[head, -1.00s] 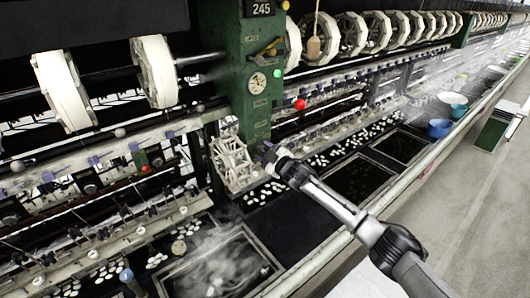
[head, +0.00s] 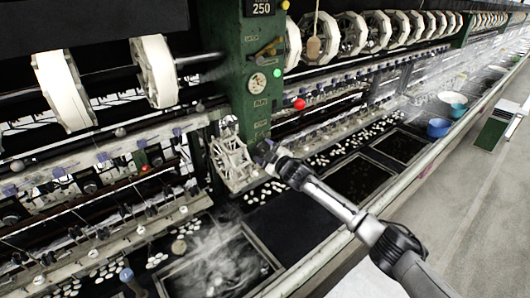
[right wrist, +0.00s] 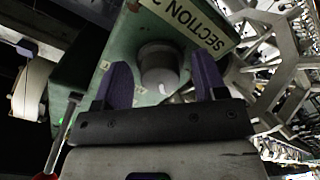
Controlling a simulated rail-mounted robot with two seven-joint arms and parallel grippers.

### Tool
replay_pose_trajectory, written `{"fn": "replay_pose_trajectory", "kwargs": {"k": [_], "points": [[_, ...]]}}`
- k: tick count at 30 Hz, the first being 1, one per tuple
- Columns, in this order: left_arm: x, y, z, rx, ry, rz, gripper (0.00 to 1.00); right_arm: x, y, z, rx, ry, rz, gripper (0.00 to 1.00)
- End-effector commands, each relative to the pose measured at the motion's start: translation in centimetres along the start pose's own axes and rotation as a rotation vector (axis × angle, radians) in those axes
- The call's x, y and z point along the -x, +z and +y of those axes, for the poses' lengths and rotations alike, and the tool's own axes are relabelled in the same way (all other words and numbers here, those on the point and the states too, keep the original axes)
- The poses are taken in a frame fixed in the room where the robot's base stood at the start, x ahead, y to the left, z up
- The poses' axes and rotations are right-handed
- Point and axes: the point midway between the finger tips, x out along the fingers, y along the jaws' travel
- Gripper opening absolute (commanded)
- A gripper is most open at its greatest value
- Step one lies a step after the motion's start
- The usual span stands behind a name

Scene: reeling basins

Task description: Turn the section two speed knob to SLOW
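In the right wrist view a grey round knob (right wrist: 159,64) stands out from a green panel (right wrist: 118,45), beside a label reading "SECTION 2" (right wrist: 188,22). A small pale mark shows on the knob's lower edge. My right gripper (right wrist: 163,80) is open, with one purple finger on each side of the knob and a visible gap on both sides. In the head view my right gripper (head: 262,152) is at the lower part of the green post (head: 232,90) and hides the knob. Other words around the knob cannot be read. My left gripper is not in view.
A pale reel frame (head: 232,163) stands close left of my right gripper. Water basins (head: 362,180) lie below my right arm.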

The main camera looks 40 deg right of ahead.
Motion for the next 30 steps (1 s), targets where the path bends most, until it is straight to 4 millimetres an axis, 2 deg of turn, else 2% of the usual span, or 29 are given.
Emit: {"fn": "replay_pose_trajectory", "kwargs": {"k": [6, 11, 24, 30], "points": [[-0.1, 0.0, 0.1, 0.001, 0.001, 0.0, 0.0, 0.3, 0.1, -0.1, -0.001, -0.001, 0.0, 0.65], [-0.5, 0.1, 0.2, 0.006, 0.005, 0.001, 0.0, 1.7, 0.3, -0.2, -0.001, -0.001, -0.001, 0.65], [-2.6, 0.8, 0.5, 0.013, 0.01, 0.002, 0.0, 9.1, 0.3, -0.3, 0.002, -0.002, 0.0, 0.65], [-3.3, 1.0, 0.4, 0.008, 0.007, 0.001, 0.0, 11.9, 0.2, -0.2, 0.001, -0.001, -0.001, 0.65]]}}
